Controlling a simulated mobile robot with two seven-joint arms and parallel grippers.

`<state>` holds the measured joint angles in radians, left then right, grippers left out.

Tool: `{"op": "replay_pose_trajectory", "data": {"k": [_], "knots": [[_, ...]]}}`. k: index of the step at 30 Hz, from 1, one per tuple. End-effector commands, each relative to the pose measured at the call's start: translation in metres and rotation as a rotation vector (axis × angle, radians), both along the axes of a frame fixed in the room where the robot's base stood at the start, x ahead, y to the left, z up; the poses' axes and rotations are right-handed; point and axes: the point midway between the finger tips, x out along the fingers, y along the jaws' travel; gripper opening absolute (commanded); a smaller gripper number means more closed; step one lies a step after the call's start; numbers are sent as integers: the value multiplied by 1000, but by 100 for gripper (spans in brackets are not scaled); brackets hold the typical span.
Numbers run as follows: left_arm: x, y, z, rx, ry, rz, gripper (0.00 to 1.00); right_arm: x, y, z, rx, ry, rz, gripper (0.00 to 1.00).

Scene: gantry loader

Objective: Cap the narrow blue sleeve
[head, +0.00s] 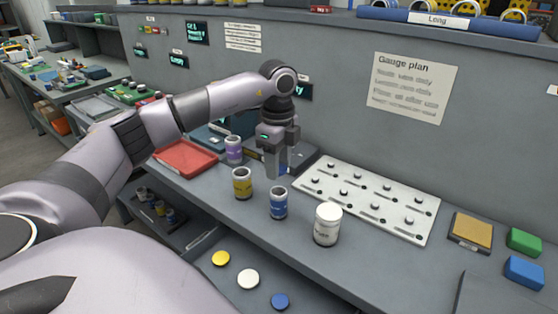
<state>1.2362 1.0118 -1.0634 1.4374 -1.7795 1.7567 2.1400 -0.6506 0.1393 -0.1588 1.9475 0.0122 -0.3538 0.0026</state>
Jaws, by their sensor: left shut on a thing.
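A blue sleeve (278,203) stands upright on the grey bench (344,277), with a pale rim at its top. A yellow sleeve (242,185) and a purple sleeve (233,150) stand to its left, and a wider white one (327,226) to its right. A yellow cap (220,258), a white cap (249,279) and a blue cap (280,301) lie in a row at the lower front. My left gripper (277,172) points down just behind and above the blue sleeve, apart from it. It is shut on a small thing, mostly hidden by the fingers. My right gripper is out of view.
A white plate with several pegs (425,218) lies right of the gripper. A red tray (186,158) is at the left. A tan pad (472,229), green block (524,240) and blue block (524,271) are at the right. A grey wall with a gauge plan sign (412,88) rises behind.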

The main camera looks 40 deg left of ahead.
Motion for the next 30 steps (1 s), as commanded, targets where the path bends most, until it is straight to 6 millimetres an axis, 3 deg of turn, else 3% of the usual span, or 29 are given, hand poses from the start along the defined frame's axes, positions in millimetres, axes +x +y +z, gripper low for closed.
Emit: {"op": "replay_pose_trajectory", "data": {"k": [24, 30], "knots": [[0, 0, -51, 0, 1, -1, 15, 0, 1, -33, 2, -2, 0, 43], [0, 0, -56, 0, 0, 0, 15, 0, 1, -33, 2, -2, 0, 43]]}}
